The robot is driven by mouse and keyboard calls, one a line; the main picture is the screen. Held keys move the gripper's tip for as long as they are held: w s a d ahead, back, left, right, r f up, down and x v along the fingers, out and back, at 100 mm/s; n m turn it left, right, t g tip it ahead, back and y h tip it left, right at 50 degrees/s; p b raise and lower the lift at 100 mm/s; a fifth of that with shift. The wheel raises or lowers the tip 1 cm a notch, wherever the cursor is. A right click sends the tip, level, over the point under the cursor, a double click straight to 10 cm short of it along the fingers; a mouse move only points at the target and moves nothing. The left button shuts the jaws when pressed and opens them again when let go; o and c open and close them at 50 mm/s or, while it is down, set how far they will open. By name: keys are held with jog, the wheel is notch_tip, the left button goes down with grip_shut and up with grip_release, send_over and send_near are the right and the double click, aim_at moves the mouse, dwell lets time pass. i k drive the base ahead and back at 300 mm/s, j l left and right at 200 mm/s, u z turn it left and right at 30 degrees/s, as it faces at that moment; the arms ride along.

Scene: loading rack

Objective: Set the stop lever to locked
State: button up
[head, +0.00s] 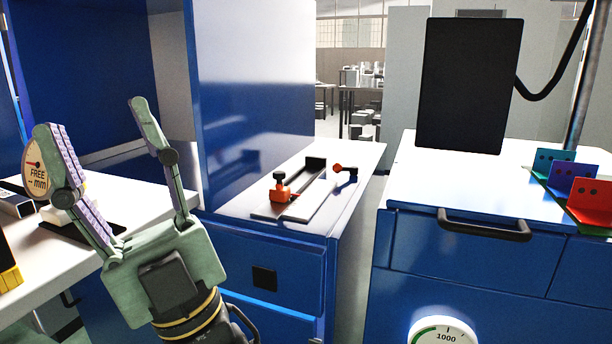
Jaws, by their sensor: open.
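A dark slide rail (315,192) lies on the light top of the blue cabinet in the middle of the head view. An orange stop block (282,194) with a black knob on top sits at its near left end. A short black lever with an orange-red round end (339,168) is at the rail's right side. I cannot tell which of these two is the stop lever, or whether it is locked. My gripper (95,117) is at the left, fingers spread wide and pointing up, empty. It is well to the left of the rail and apart from it.
A tall blue panel (255,75) stands behind the cabinet top, between my gripper and the rail. A round dial marked FREE, mm (36,172) is partly hidden by my left finger.

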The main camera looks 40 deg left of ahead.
aim_at(354, 171)
jog(key=i+l+u, duration=0.2)
jog(key=u, duration=0.2)
jog(key=i+l+u, duration=0.4)
jog(key=i, duration=0.4)
